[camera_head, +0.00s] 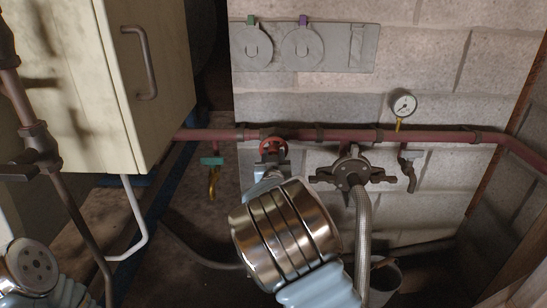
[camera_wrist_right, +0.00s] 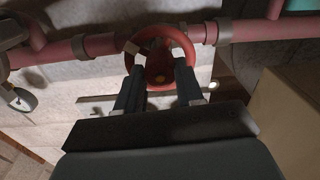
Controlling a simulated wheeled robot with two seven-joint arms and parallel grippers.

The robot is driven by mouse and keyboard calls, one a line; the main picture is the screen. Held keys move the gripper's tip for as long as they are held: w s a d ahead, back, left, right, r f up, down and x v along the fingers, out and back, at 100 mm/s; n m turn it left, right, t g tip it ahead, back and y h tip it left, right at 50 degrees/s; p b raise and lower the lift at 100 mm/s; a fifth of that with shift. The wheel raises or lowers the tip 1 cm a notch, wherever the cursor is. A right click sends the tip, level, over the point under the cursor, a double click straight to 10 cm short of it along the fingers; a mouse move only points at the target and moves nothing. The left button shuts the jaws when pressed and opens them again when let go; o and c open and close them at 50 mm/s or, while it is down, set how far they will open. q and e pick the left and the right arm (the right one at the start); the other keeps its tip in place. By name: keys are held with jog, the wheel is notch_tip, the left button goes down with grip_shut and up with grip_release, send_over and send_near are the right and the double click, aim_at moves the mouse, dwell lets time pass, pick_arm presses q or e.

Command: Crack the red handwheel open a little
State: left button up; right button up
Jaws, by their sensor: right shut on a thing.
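The red handwheel (camera_head: 273,146) sits on the red pipe against the block wall, near the middle of the head view. In the right wrist view the handwheel (camera_wrist_right: 189,45) faces the camera, with its round rim and darker hub clear. My right gripper (camera_head: 270,163) has come up to the wheel from below. In the wrist view its two dark fingers (camera_wrist_right: 158,72) reach inside the lower rim, on either side of the hub, and are shut on the wheel. In the head view my wrist and fingers hide the wheel's lower part. My left gripper is out of frame.
The red pipe (camera_head: 345,135) runs across the wall. A pressure gauge (camera_head: 403,105) and a grey regulator with a braided hose (camera_head: 363,220) are to the right. A cream cabinet (camera_head: 155,85) and a bucket (camera_head: 384,280) flank the space.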

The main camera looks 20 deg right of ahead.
dwell(0.3)
jog(key=o, duration=1)
jog(key=shift+o, duration=0.2)
jog(key=v, duration=1.4)
jog(key=shift+b, duration=0.3)
jog(key=shift+w, duration=0.1)
